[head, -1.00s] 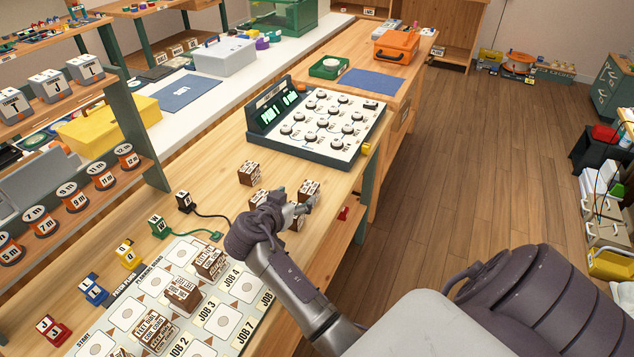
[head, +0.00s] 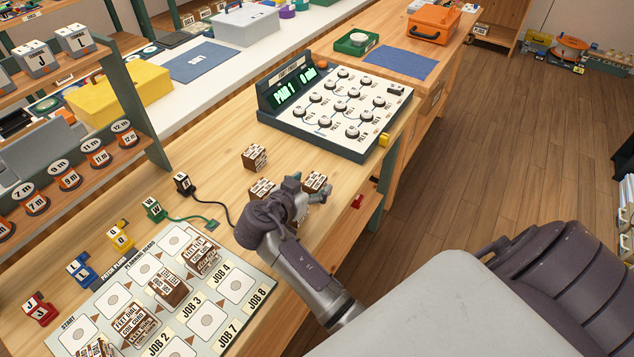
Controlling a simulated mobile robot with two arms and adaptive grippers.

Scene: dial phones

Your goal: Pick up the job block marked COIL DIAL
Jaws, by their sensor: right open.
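Several brown-and-white job blocks are in the head view. One block (head: 255,157) stands alone on the bench, a second block (head: 262,189) is just left of my right gripper, and a third block (head: 316,182) is just beyond its fingers. Another is partly hidden behind the gripper. Their print is too small to tell which is marked COIL DIAL. More blocks (head: 168,288) stand on the planning board (head: 237,289). My right gripper (head: 296,192) is open, low over the bench among the loose blocks. My left gripper is out of view.
A dial panel (head: 335,112) with a lit display stands beyond the blocks. Colored patch plugs (head: 120,236) line the board's left side, and a black cord runs toward the blocks. The shelf of numbered reels (head: 95,160) stands at left. Bare bench lies left of the blocks.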

